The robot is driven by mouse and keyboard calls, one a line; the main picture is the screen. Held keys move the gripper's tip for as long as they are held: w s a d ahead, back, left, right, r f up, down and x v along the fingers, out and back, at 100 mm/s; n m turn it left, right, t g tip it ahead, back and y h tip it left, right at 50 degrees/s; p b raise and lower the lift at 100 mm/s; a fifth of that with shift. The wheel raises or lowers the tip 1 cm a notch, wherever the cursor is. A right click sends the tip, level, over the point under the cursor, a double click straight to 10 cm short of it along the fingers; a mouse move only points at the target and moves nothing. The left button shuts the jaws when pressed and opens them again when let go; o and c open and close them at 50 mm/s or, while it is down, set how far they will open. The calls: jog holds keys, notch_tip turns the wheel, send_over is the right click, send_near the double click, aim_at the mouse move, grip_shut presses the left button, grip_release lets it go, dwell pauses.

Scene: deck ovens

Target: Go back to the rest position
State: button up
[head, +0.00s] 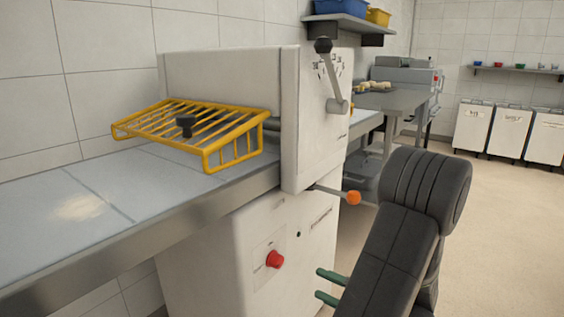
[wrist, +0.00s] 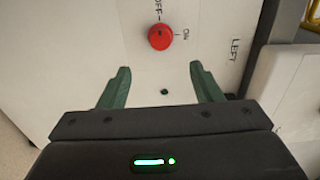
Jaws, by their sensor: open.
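My gripper (head: 326,287) shows at the lower middle of the head view, with two green fingers pointing left toward the white machine body. In the wrist view my gripper (wrist: 162,88) is open and empty, its green fingers well apart. A red knob (wrist: 159,37) on the white panel lies beyond the fingertips, between "OFF" and "ON" marks. The knob also shows in the head view (head: 275,259), left of my gripper and apart from it. My black arm covers part of the floor and the room behind it.
The white machine (head: 318,130) carries a black-knobbed lever (head: 330,78), an orange-tipped lever (head: 352,198) near my arm, and a yellow wire guard (head: 215,125) over the grey table (head: 110,215). White bins (head: 510,133) stand far right. The floor (head: 510,230) on the right is clear.

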aim_at(280, 262)
jog(key=b+x, duration=0.4)
jog(key=x, duration=1)
jog(key=shift+a+f, duration=0.1)
jog(key=shift+r+m+p, duration=0.35)
jog(key=shift+m+p, duration=0.15)
jog(key=shift+p, duration=0.4)
jog(key=m+p, duration=0.4)
jog(key=p, duration=0.1)
jog(key=shift+d+r, duration=0.1)
jog(key=shift+d, duration=0.1)
jog(key=m+p, duration=0.4)
jog(key=p, duration=0.2)
jog(key=shift+m+p, duration=0.4)
jog(key=m+p, duration=0.5)
jog(key=p, duration=0.2)
jog(key=shift+w+d+r+m, duration=0.1)
jog(key=shift+m, duration=0.3)
jog(key=shift+m+p, duration=0.9)
jog(key=shift+p, duration=0.2)
jog(key=shift+f, duration=0.25)
